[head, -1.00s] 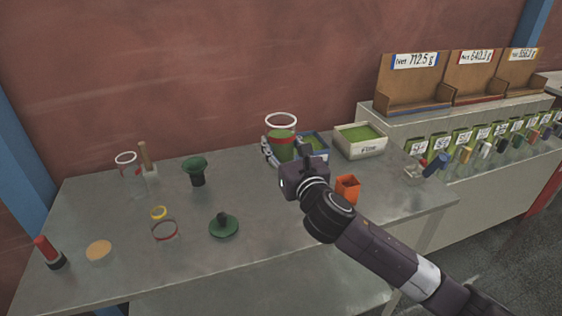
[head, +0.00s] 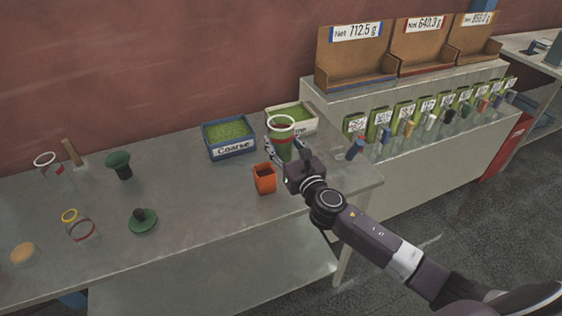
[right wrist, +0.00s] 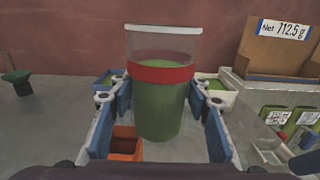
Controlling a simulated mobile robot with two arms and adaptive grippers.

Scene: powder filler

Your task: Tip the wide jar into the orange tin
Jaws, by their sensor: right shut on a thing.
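The wide jar (head: 283,147) is clear with a white rim and a red band, and holds green powder to a little above the band. My right gripper (head: 277,152) is shut around it, and the jar stands upright. In the right wrist view the jar (right wrist: 158,105) sits between the two blue finger pads of the gripper (right wrist: 158,115). The orange tin (head: 265,180) is a small open square box on the table, left of and nearer than the jar. It also shows at the lower left in the right wrist view (right wrist: 125,145). My left gripper is not in view.
A blue-edged box labelled Coarse (head: 231,152) and a white box (head: 307,118), both with green contents, stand behind. A green funnel (head: 119,163), green stopper (head: 143,219) and clear jar (head: 47,162) stand left. The front table middle is clear.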

